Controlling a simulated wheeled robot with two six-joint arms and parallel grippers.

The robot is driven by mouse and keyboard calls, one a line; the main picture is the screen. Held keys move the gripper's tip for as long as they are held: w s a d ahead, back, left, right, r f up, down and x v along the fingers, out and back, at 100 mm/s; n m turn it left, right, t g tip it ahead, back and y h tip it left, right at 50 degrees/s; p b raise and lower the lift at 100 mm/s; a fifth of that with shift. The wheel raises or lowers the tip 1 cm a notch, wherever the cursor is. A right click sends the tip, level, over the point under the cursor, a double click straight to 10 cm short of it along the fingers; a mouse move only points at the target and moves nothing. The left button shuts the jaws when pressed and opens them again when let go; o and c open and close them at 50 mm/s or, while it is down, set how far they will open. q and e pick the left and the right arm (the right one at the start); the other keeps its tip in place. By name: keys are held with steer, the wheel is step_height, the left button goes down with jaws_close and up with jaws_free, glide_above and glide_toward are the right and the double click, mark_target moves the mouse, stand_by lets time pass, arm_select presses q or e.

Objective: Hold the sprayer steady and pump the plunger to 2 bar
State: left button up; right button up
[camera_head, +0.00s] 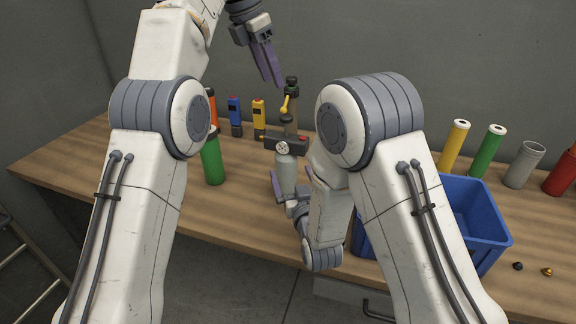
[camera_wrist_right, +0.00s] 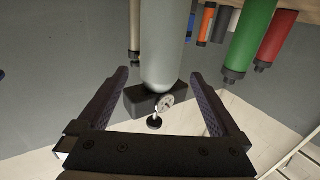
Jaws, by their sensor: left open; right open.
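The sprayer stands upright on the wooden bench in the head view, with a pale grey tank (camera_head: 287,174), a black head (camera_head: 287,144) carrying a round white gauge (camera_head: 282,148), and a dark knob (camera_head: 286,118) on top. In the right wrist view the tank (camera_wrist_right: 166,40) appears upside down, with the gauge (camera_wrist_right: 166,102) and black knob (camera_wrist_right: 154,122) below. My right gripper (camera_wrist_right: 160,74) is open, its purple fingers on either side of the sprayer; contact cannot be told. My left gripper (camera_head: 272,72) is open and empty, above and left of the sprayer; its fingers overlap in the head view.
A green cylinder (camera_head: 212,162) stands left of the sprayer, with blue (camera_head: 235,112) and yellow (camera_head: 259,115) ones behind. A blue crate (camera_head: 483,222) is at right, with more cylinders and two small caps beyond. The bench's left end is clear.

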mark_target(286, 161)
steer(key=x, duration=0.6)
steer(key=shift+w+a, duration=0.1)
steer(key=shift+w, duration=0.1)
jaws_close()
arm_select(q)
jaws_close()
stand_by(1.6)
